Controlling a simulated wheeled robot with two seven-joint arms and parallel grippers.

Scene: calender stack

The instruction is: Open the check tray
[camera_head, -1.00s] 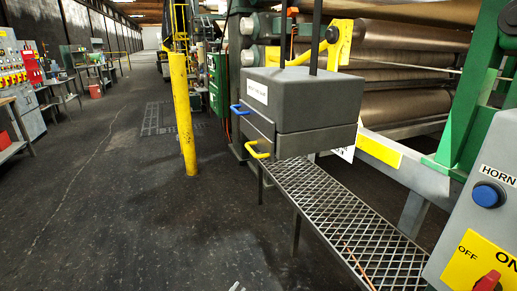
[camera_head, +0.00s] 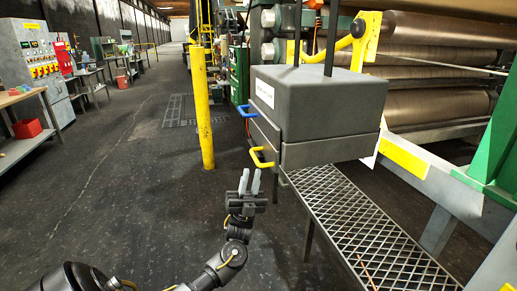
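The check tray is part of a grey box (camera_head: 318,106) hung on two dark rods, with a white label on its left face. A blue handle (camera_head: 247,111) sits higher on that face and a yellow handle (camera_head: 261,158) lower. I cannot tell which handle belongs to the check tray. Both drawers look closed. My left gripper (camera_head: 249,181) is below and slightly left of the yellow handle, apart from it, pointing up in the picture. Its two pale fingers are apart with nothing between them. My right gripper is not in view.
A metal mesh walkway (camera_head: 365,228) runs below the box toward the lower right. A yellow post (camera_head: 202,108) stands to the left. Large brown rollers (camera_head: 440,69) and a green frame (camera_head: 497,150) are at the right. The dark floor on the left is free.

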